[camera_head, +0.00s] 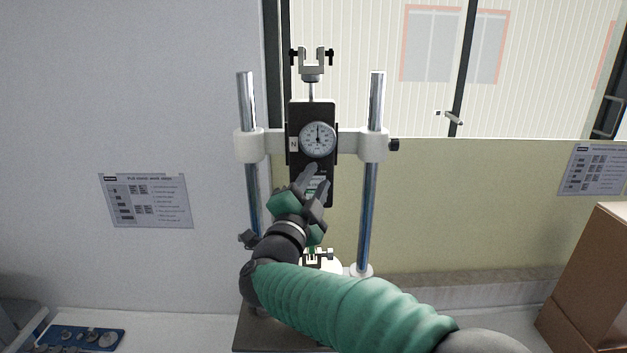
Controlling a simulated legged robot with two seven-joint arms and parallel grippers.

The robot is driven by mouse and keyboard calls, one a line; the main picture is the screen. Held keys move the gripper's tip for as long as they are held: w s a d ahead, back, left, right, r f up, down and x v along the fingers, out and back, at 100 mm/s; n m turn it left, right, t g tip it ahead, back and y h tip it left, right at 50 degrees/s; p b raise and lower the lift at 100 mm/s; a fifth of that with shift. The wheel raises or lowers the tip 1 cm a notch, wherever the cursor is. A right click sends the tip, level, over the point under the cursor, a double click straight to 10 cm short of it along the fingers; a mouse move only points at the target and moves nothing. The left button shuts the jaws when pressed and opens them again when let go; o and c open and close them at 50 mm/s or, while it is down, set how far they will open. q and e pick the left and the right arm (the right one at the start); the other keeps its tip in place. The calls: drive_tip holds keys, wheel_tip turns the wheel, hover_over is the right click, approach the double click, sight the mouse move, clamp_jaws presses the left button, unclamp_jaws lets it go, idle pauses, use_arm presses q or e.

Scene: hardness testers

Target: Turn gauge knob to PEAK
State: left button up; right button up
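The black gauge (297,117) with a round white dial (318,139) is mounted upright between two silver columns. Its needle points about straight up. My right gripper (316,180), on a green-sleeved arm, is in front of the lower part of the gauge, just below the dial. Its two grey fingertips look apart, with no object seen between them. I cannot tell whether they touch the gauge. The gauge knob cannot be made out; the gripper covers part of the gauge's lower face. My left gripper is not in view.
The stand's silver columns (368,220) rise on both sides of the gauge from a dark base (262,333). A clamp (312,62) tops the stand. A cardboard box (590,275) stands at the right. A blue tray (68,340) with small parts lies at the lower left.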

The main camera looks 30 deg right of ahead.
drive_tip(key=b+v, duration=0.7)
drive_tip(key=v, duration=1.1)
drive_tip(key=shift+f, duration=0.3)
drive_tip(key=shift+s+d, duration=0.1)
